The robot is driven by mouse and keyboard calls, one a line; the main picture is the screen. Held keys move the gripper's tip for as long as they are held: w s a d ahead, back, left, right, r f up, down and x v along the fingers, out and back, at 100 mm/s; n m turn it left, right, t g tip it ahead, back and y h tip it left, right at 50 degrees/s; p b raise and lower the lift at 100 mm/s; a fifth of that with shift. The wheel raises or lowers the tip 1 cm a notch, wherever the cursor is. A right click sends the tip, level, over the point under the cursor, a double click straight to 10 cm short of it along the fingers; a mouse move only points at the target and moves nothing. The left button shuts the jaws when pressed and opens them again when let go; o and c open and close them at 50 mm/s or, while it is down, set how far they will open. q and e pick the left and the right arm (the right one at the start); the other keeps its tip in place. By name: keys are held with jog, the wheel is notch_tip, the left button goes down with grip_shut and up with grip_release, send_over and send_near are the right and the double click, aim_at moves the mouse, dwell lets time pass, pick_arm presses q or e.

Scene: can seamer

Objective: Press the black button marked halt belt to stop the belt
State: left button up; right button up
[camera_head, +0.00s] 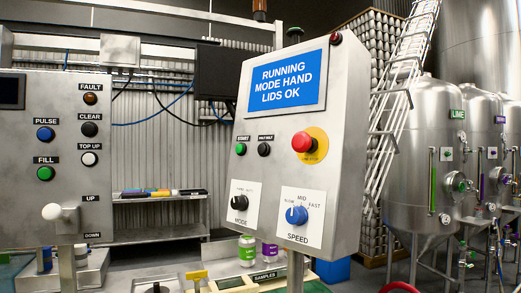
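The black button (264,149) sits on the tilted grey control box in the middle of the view, under a small dark label whose words are too small to read surely. A green button (241,149) is just left of it, under its own label. The control box (340,120) has a blue screen (287,81) that reads "RUNNING MODE HAND LIDS OK". Nothing covers the black button. Neither of my grippers is in view.
A red mushroom button (302,142) on a yellow disc is right of the black button. Mode (240,202) and speed (297,215) knobs are below. A second panel (62,100) with several buttons stands left; steel tanks (437,130) stand right. The space before the control box looks clear.

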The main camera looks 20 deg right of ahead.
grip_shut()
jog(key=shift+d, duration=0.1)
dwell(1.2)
